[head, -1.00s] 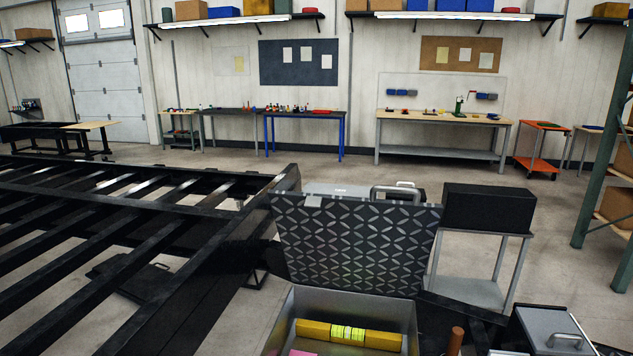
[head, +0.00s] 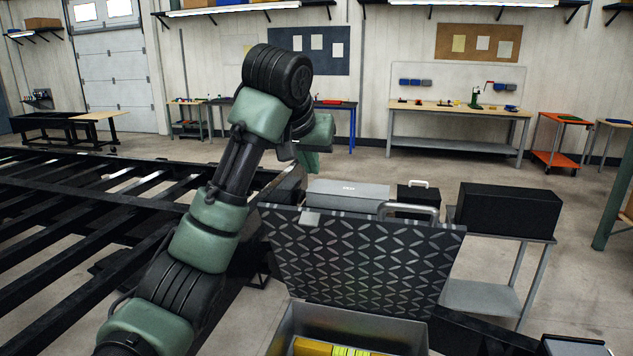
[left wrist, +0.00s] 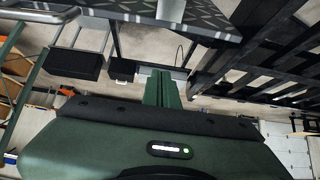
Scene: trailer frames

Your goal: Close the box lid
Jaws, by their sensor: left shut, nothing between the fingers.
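The metal box (head: 404,327) stands open at the bottom of the head view. Its dark diamond-plate lid (head: 362,262) is raised and leans up at the box's back edge. My left arm comes in from the left, and my left gripper (head: 309,163) is above the lid's upper left corner, apart from the lid as far as I can see. The gripper's green fingers (left wrist: 161,88) are together and empty in the left wrist view. There the lid's patterned face (left wrist: 205,14) shows at the top edge. My right gripper is not in view.
A yellow tool (head: 318,347) lies inside the box. A black trailer frame (head: 95,215) fills the left. Behind the lid are a grey case (head: 346,193) and a black case (head: 508,209) on a cart (head: 487,297). Workbenches line the back wall.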

